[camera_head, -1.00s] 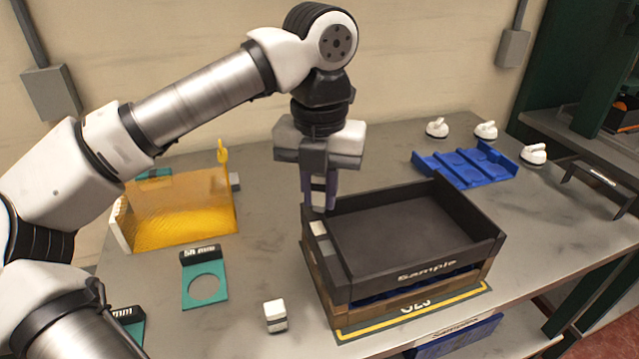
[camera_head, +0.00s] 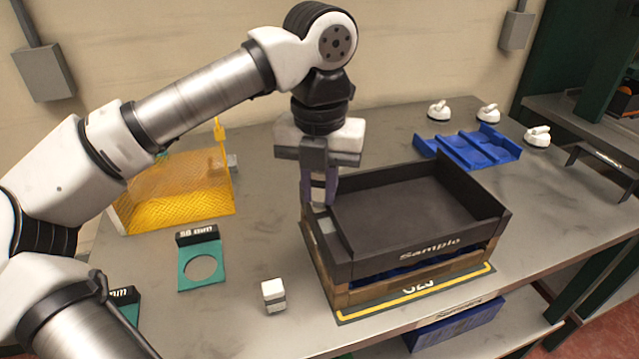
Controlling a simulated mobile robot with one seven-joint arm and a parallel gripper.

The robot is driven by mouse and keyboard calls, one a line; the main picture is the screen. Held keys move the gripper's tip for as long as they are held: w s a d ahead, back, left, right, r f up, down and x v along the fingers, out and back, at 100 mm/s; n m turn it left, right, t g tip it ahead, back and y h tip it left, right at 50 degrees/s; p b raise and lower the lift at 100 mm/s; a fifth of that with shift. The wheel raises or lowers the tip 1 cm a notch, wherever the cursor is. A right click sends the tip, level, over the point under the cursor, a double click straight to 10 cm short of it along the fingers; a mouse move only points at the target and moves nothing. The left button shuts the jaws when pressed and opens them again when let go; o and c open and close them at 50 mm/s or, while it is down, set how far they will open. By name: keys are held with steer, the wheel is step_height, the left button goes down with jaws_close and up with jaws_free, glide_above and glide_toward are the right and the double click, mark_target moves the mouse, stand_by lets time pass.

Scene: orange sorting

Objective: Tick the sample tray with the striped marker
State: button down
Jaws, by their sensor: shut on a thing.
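The black sample tray (camera_head: 430,247), labelled "Sample", is stacked on a wooden crate (camera_head: 338,291) at the middle right of the bench. My gripper (camera_head: 318,198) points down at the tray's left rim, near its back left corner. It is shut on a small light-and-dark banded piece, which looks like the striped marker (camera_head: 318,193). The fingers hide much of it. Its lower end is at or just above a pale patch (camera_head: 321,211) on the tray's left edge; I cannot tell whether they touch.
A white-and-grey block (camera_head: 273,296) stands left of the crate. A teal ring gauge (camera_head: 200,266) and a yellow mesh bin (camera_head: 178,192) are farther left. A blue rack (camera_head: 467,148) and white-handled pieces (camera_head: 488,113) are behind right.

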steer(key=shift+f+b, duration=0.6)
stand_by(1.7)
steer(key=shift+w+a, duration=0.25)
steer(key=shift+w, duration=0.55)
steer(key=shift+s+d+r, duration=0.1)
steer(key=shift+s+d, duration=0.1)
steer(key=shift+s, duration=0.4)
stand_by(0.6)
steer(key=shift+r+p, duration=2.4)
steer(key=shift+r, duration=1.2)
steer(key=shift+f, duration=0.2)
